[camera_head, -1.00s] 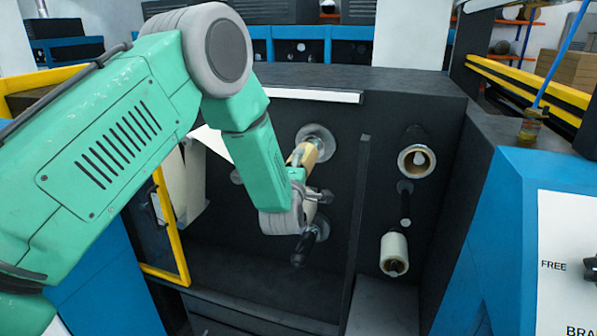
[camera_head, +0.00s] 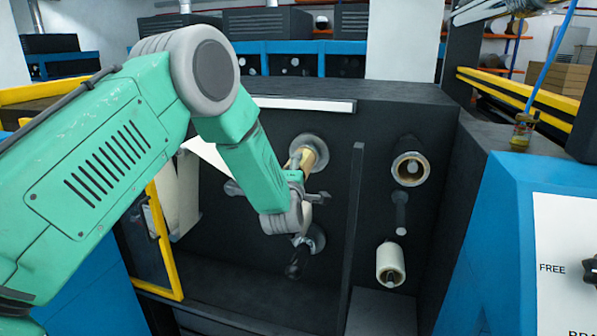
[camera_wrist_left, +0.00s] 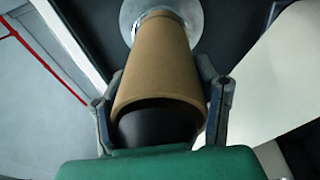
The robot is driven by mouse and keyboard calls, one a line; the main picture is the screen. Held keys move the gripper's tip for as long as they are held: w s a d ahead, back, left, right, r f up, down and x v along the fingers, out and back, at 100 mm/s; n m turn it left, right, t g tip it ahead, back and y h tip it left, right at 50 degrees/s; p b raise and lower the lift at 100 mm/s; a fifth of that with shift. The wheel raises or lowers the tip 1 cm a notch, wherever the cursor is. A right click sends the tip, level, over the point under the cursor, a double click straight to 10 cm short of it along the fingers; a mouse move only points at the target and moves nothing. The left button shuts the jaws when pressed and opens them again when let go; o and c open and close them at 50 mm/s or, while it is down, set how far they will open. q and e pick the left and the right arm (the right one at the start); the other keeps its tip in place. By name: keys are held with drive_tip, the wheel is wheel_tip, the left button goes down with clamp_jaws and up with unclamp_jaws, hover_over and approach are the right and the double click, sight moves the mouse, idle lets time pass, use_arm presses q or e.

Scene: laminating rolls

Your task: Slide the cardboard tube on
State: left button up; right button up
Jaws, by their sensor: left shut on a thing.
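The brown cardboard tube (camera_head: 310,157) is at the upper spindle of the dark machine face, its far end close to the round grey flange (camera_head: 300,141). In the left wrist view the tube (camera_wrist_left: 158,48) sits around a black shaft-like core (camera_wrist_left: 155,125) that shows at its near end. The far end of the tube appears at or very near the metal flange (camera_wrist_left: 197,18); I cannot tell whether they touch. My left gripper (camera_head: 301,180) is shut on the tube, one finger on each side, as the left wrist view (camera_wrist_left: 160,72) shows. My right gripper is not in view.
Below the tube a dark spindle (camera_head: 298,262) sticks out. To the right, past a vertical divider (camera_head: 352,215), are an upper roll (camera_head: 409,168) and a lower white roll (camera_head: 390,264). A yellow-framed door (camera_head: 163,245) stands at left; a blue control cabinet (camera_head: 487,235) at right.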

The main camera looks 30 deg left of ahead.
use_arm(q)
drive_tip(key=shift+a+r, duration=0.1)
drive_tip(key=o, duration=1.7)
drive_tip(key=shift+o, duration=0.2)
